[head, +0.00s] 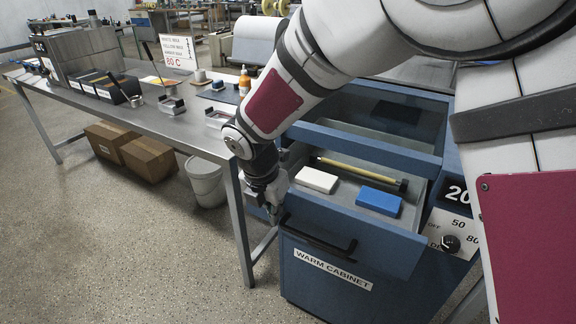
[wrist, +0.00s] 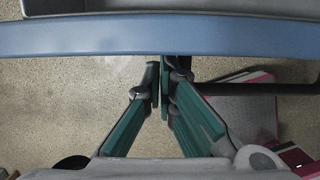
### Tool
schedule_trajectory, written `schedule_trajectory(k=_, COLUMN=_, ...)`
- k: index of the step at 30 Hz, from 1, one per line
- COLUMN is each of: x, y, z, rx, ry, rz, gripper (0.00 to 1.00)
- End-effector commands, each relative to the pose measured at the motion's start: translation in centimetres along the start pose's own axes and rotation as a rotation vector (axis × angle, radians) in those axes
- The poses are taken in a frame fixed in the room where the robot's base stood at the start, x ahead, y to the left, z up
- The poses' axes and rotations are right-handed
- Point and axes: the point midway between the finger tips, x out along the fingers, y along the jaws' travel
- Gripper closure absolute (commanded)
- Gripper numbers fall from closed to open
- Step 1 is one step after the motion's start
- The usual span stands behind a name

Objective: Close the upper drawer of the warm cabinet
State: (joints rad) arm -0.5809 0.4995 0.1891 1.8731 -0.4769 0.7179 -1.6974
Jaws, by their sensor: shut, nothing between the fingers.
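The warm cabinet (head: 345,300) is blue, with a white name label on its lower front. Its upper drawer (head: 385,249) stands pulled out, with a dark bar handle (head: 318,240) on its front. Inside lie a white block (head: 317,180), a blue block (head: 378,201) and a yellowish rod with a dark end (head: 360,173). My gripper (head: 274,207) is at the drawer's left front corner, pointing down. In the wrist view my gripper (wrist: 162,72) is shut and empty, just outside the drawer's blue front edge (wrist: 100,37). I cannot tell whether it touches the drawer.
A long metal table (head: 190,128) with black boxes and small tools stands left of the cabinet. Under it are cardboard boxes (head: 150,157) and a white bucket (head: 205,182). A knob (head: 450,243) is on the cabinet's right panel. The floor in front (head: 120,260) is clear.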

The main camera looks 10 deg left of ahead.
Motion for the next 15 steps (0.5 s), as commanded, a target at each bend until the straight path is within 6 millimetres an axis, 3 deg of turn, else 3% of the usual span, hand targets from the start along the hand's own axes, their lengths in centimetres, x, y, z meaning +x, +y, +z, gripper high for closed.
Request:
schedule_trajectory(k=1, x=0.4, y=-0.1, z=1.6, rx=0.008, ry=0.0, rz=-0.001, gripper=1.0)
schedule_trajectory(k=6, x=1.6, y=-0.1, z=6.1, rx=0.007, ry=-0.001, rz=0.0, gripper=1.0)
schedule_trajectory(k=15, x=3.2, y=0.0, z=12.3, rx=0.003, ry=-0.001, rz=0.001, gripper=1.0)
